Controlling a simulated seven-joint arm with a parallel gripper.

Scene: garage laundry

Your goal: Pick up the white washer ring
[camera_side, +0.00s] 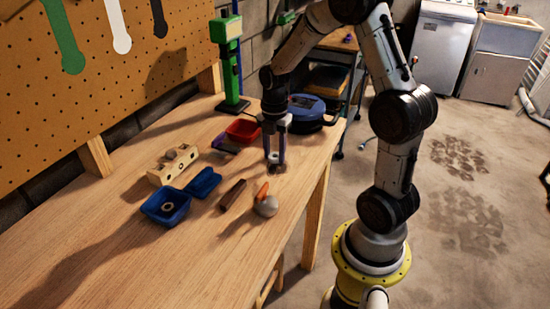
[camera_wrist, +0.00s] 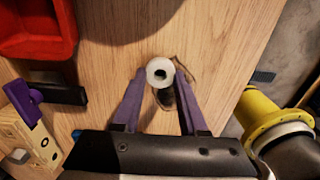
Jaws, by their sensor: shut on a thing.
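The white washer ring (camera_wrist: 152,67) shows in the wrist view between the tips of my purple-grey fingers. My gripper (camera_wrist: 157,76) is shut on it, with a finger on either side. The ring's dark hole faces the wrist camera. In the side view my gripper (camera_side: 275,161) points straight down, with its fingertips close to the wooden bench top. The ring is too small there to make out clearly, and I cannot tell whether it touches the bench.
A red bin (camera_side: 243,131) stands just behind my gripper. The bench's right edge is close.

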